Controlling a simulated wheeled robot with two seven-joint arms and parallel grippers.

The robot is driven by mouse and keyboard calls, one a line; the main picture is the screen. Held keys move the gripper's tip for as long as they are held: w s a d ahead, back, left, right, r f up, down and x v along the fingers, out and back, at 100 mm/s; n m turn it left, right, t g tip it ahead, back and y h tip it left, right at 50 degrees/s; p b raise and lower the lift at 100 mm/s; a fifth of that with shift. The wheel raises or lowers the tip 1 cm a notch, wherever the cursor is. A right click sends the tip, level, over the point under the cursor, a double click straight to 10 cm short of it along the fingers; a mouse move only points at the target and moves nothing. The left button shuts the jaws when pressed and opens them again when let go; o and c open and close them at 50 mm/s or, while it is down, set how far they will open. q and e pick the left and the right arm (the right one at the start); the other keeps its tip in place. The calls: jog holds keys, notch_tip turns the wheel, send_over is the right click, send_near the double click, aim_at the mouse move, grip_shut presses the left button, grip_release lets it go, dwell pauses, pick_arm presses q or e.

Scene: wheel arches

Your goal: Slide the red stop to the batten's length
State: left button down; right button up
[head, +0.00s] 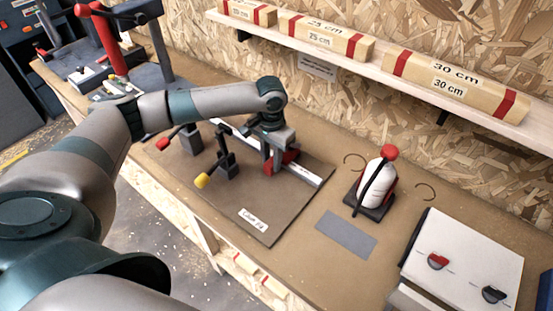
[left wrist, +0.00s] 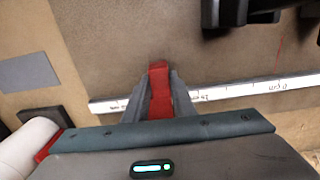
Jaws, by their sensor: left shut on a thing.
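My left gripper (head: 273,163) is over the brown board, shut on the red stop (head: 291,156), which sits at the white marked rail (head: 304,173). In the left wrist view the red stop (left wrist: 160,100) stands between my two fingers (left wrist: 159,82), across the rail (left wrist: 240,89). The rail's "0 cm" end is to the right there; the marking nearest the stop is too blurred to read. Wooden battens with red bands lie on the shelf: one marked 30 cm (head: 420,80), one marked 25 cm (head: 312,35) and a shorter one (head: 238,10). My right gripper is not in view.
The brown board (head: 240,195) carries two dark clamps, one with a yellow knob (head: 202,180) and one with a red knob (head: 163,143). Right of it are a grey pad (head: 346,235), a white-and-red object on a dark base (head: 376,185) and a white panel (head: 470,255) with two knobs.

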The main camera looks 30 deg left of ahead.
pick_arm(q)
jog(key=c, duration=1.5)
grip_release()
jog(key=shift+r, duration=0.15)
jog(key=shift+r, duration=0.55)
notch_tip(320, 180, up, 16)
jog(key=b, duration=0.4)
jog(key=shift+r, duration=0.1)
